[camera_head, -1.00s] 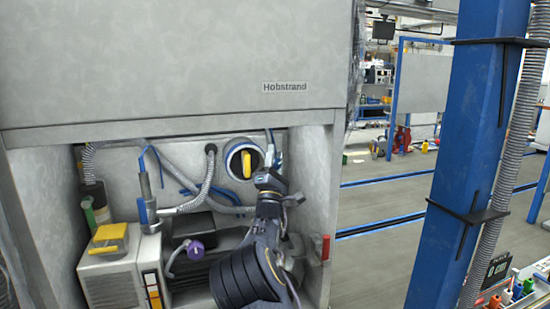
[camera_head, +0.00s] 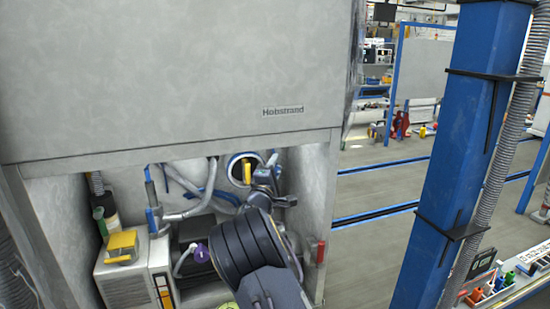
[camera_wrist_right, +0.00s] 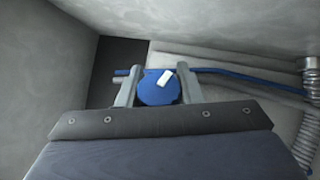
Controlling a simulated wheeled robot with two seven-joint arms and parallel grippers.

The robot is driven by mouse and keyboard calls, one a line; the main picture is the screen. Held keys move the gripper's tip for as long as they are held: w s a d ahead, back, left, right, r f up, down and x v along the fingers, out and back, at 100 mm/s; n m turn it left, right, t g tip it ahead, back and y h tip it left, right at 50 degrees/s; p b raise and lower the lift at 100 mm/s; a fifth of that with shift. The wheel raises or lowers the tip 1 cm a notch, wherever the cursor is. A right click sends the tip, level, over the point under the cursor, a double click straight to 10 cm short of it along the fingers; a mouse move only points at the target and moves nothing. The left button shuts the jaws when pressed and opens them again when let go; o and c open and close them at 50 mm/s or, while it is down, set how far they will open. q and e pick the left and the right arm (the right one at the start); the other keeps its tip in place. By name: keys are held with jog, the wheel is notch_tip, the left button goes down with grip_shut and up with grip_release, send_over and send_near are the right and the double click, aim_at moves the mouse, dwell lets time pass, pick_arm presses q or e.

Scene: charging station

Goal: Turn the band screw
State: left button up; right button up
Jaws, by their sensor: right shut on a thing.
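The band screw (camera_wrist_right: 158,88) shows in the right wrist view as a round blue knob with a white bar on its face. My right gripper (camera_wrist_right: 157,84) is shut on it, with one grey finger on each side. In the head view, my right gripper (camera_head: 271,160) is at the right edge of a blue-rimmed round opening with a yellow handle (camera_head: 247,172) in it. My own wrist and forearm hide the lower right of the bay, and the knob cannot be made out there. My left gripper is not in view.
The bay of a grey cabinet (camera_head: 160,75) surrounds my right arm, with a wall close on the right. Grey hoses, a box with a yellow top (camera_head: 122,245) and a purple knob (camera_head: 201,253) are to the left. A blue post (camera_head: 461,130) stands further right.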

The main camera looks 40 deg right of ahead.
jog(key=shift+f, duration=0.1)
dwell(0.3)
jog(key=o, duration=1)
jog(key=shift+c, duration=0.2)
jog(key=v, duration=0.7)
jog(key=shift+s+a+b, duration=0.25)
jog(key=shift+a+b, duration=0.1)
jog(key=shift+b, duration=0.1)
